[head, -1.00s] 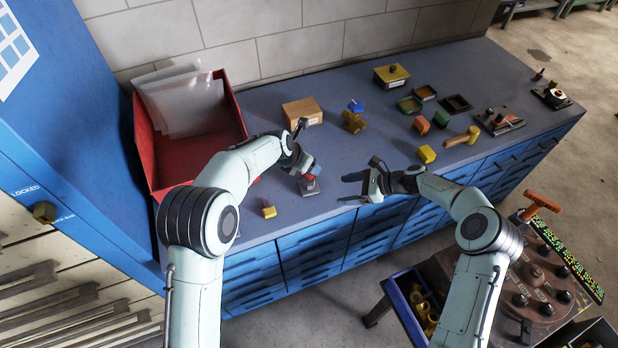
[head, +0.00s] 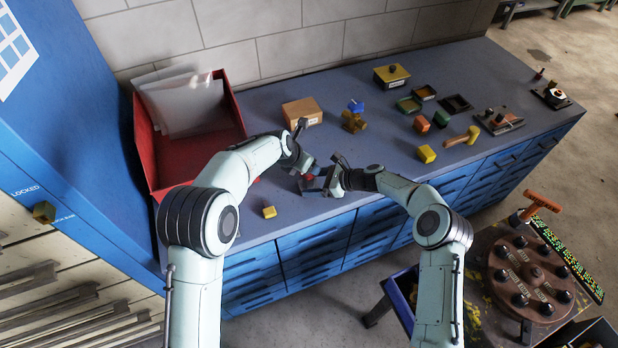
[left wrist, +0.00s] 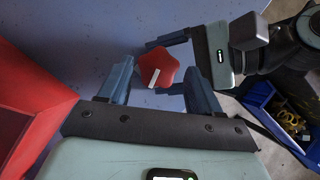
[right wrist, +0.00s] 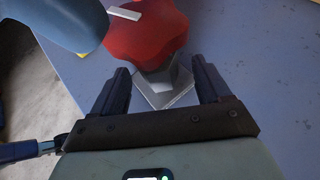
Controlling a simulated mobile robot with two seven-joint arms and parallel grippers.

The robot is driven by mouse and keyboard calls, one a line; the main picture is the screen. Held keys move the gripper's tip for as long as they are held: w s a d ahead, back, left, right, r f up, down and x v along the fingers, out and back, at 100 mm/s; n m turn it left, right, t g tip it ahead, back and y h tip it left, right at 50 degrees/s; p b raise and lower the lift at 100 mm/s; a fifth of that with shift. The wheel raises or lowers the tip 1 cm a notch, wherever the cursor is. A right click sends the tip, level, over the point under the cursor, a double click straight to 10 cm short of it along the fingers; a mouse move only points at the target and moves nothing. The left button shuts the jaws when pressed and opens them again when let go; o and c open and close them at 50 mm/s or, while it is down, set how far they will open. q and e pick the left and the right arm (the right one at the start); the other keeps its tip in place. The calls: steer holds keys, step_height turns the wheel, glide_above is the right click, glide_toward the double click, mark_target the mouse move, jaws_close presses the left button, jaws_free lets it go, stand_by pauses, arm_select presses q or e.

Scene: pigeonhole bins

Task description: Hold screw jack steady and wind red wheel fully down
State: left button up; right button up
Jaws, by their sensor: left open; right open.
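The screw jack stands upright on the bench near its front edge. Its red wheel (head: 308,177) is partly hidden by my grippers in the head view. In the right wrist view, the wheel (right wrist: 150,35) sits above a grey body (right wrist: 172,78) and square base plate. My right gripper (right wrist: 160,82) is open, with its fingers either side of the body, below the wheel; contact is unclear. My left gripper (left wrist: 158,82) is open near the wheel, its fingers on opposite sides of it in its wrist view.
A red bin (head: 180,160) with clear sheets stands left of the jack. A small yellow block (head: 269,212) lies near the front edge. A cardboard box (head: 302,111), blocks and a mallet (head: 462,137) lie farther back and right. Bare bench surrounds the jack.

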steer(key=shift+w+a+f, duration=0.1)
steer(key=shift+a+f, duration=0.15)
steer(key=shift+a, duration=0.15)
steer(key=c, duration=1)
steer(key=shift+c, duration=0.2)
